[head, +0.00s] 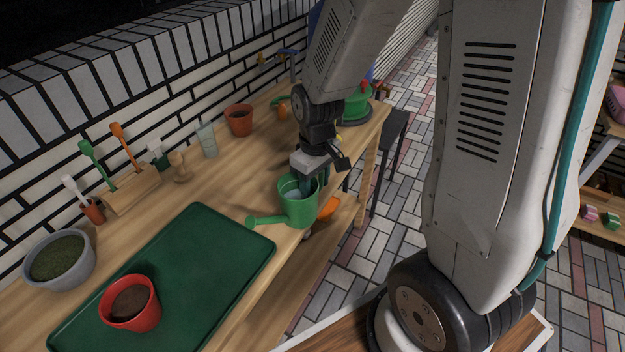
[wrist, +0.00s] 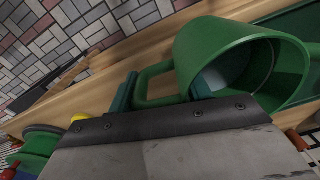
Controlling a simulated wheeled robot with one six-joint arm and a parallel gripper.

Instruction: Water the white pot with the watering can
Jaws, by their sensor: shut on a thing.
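The green watering can (head: 298,210) is at the front edge of the wooden table, roughly upright, with its spout pointing left. A pale surface shows inside it. My gripper (head: 308,180) is shut on the can's handle, which also shows in the wrist view (wrist: 152,88) beside the can's open mouth. I cannot tell whether the can's base touches the table. A pale grey-white pot (head: 82,272) with dark green-brown fill stands at the table's left end, well apart from the can. No other pot looks white.
A green tray (head: 215,250) lies between the can and the pale pot, with a red pot (head: 131,318) of soil on it. A wooden tool holder (head: 130,195), a spray bottle (head: 207,140) and a terracotta pot (head: 239,122) stand along the back.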

